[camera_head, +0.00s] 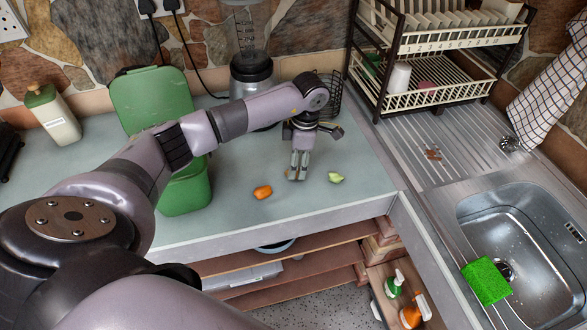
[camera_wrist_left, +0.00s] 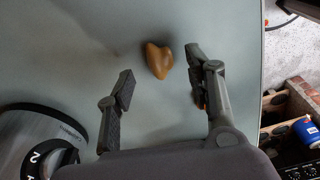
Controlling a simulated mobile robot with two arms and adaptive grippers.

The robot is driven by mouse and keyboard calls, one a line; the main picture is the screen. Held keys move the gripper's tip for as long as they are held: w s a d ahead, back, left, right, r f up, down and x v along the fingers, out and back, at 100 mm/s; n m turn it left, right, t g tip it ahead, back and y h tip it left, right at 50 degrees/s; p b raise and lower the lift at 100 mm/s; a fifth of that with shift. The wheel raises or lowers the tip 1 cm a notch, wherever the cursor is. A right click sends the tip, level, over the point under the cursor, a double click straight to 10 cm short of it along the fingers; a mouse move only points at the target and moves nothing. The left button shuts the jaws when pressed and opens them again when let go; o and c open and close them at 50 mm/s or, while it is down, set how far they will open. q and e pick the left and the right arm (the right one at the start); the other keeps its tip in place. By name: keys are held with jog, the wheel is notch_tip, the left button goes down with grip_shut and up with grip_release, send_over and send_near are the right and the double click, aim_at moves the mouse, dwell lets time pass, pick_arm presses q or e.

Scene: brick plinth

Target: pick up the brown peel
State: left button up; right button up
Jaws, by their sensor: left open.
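The brown peel (camera_wrist_left: 158,61) is a small, smooth, notched brown piece lying on the grey-green counter in the left wrist view. It lies between and just past my left fingertips, and I see space on both sides of it. My left gripper (camera_head: 298,171) is open and points down over the counter, holding nothing. In the head view the peel is mostly or wholly hidden by the gripper. My right gripper is not in view.
An orange piece (camera_head: 262,192) lies left of the gripper and a pale green piece (camera_head: 335,177) right of it. A green bin (camera_head: 184,190), a blender (camera_head: 251,78) and a dish rack (camera_head: 440,75) stand around. The sink (camera_head: 515,225) is right.

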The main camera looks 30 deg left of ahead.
pick_arm(q)
jog(key=shift+s+a+f, duration=0.1)
jog(key=shift+f, duration=1.25)
jog(key=c, duration=0.9)
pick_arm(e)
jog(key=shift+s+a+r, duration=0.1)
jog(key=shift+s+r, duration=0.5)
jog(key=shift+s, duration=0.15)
pick_arm(q)
jog(key=shift+r, duration=0.1)
